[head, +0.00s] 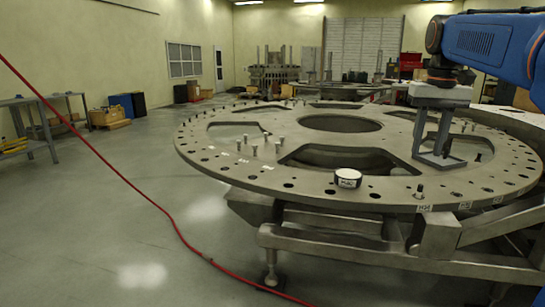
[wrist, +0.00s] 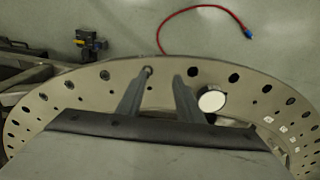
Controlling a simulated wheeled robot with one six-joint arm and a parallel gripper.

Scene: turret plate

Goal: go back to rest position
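My gripper (head: 438,158) hangs below the blue arm over the right part of the large grey turret plate (head: 240,175). In the wrist view, the two fingers of my gripper (wrist: 163,76) are spread apart, with nothing held between them. The plate's curved rim (wrist: 110,76) with its row of holes passes under the fingertips. A bolt (head: 420,191) stands near the plate's front edge; a bolt head (wrist: 147,70) shows beside the left fingertip in the wrist view. A white-topped round piece (head: 348,178) rests on the rim and also appears right of the fingers (wrist: 212,101).
Several bolts (head: 254,150) stand upright on the plate's left part. A heavy steel frame (head: 345,246) supports the plate. A red cable (head: 130,184) crosses the foreground and floor. Workbenches (head: 30,130) stand along the left wall. The floor (head: 110,220) left of the plate is mostly clear.

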